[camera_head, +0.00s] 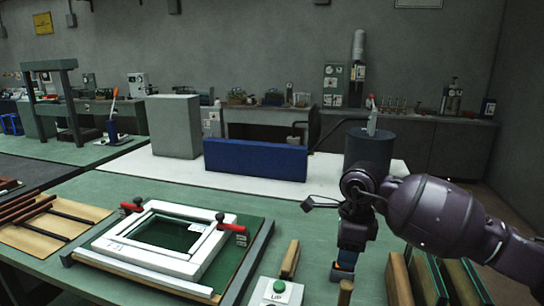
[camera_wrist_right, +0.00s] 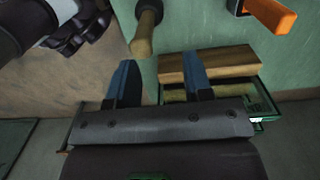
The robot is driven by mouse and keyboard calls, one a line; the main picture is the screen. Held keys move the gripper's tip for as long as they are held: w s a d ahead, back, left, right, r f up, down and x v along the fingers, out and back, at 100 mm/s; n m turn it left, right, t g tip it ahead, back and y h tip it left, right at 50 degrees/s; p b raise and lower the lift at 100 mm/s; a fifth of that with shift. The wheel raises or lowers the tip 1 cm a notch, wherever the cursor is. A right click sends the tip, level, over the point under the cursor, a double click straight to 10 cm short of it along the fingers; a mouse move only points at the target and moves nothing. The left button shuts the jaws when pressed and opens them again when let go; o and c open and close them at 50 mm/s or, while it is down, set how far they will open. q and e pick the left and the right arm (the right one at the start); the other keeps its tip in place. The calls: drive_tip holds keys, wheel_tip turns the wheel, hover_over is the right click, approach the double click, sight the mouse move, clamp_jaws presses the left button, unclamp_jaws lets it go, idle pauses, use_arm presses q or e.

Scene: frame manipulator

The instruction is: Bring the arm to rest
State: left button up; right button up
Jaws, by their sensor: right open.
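My right arm comes in from the right in the head view, with its gripper (camera_head: 344,268) pointing down over the front right of the green bench. In the right wrist view, the two blue fingers of the right gripper (camera_wrist_right: 160,82) stand well apart with nothing held between them. A wooden handle (camera_wrist_right: 144,38) shows beyond the gap, and a wooden block (camera_wrist_right: 218,66) lies by the right-hand finger; whether either touches the fingers I cannot tell. My left gripper is not in view.
A white frame (camera_head: 110,244) with red-handled clamps lies on a green board on the bench (camera_head: 305,215). A box with a green button (camera_head: 278,288) and a wooden block (camera_head: 290,258) are left of the gripper. Upright wood-edged panels (camera_head: 428,278) stand right. A blue block (camera_head: 255,160) is behind.

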drive_tip(key=s+a+f+g+y, duration=0.1)
drive_tip(key=s+a+f+y, duration=0.2)
drive_tip(key=a+y, duration=0.3)
drive_tip(key=s+a+r+m+t+y, duration=0.3)
drive_tip(key=s+a+r+m+y, duration=0.35)
drive_tip(key=a+y, duration=0.45)
drive_tip(key=w+d+m+t+h, duration=0.1)
drive_tip(key=d+m+t+h, duration=0.3)
drive_tip(key=d+m+t, duration=0.6)
drive_tip(key=w+d+m+t+h, duration=0.1)
drive_tip(key=d+m+t+h, duration=0.25)
drive_tip(key=m+t, duration=0.75)
drive_tip(key=s+d+f+m+g+h, duration=0.4)
drive_tip(key=d+f+m+g+h, duration=0.45)
drive_tip(key=m, duration=0.75)
drive_tip(key=s+d+f+m+g+h, duration=0.1)
drive_tip(key=s+d+f+m+g, duration=0.3)
drive_tip(key=s+f, duration=0.5)
drive_tip(key=s+d+f+m+g+h, duration=0.25)
drive_tip(key=s+f+g, duration=0.35)
drive_tip(key=s, duration=0.7)
drive_tip(key=w+f+t+y, duration=0.1)
drive_tip(key=w+f+t, duration=0.6)
drive_tip(key=f, duration=0.2)
drive_tip(key=shift+w+d+f+y, duration=0.15)
drive_tip(key=shift+w+f+y, duration=0.1)
drive_tip(key=shift+w+y, duration=0.1)
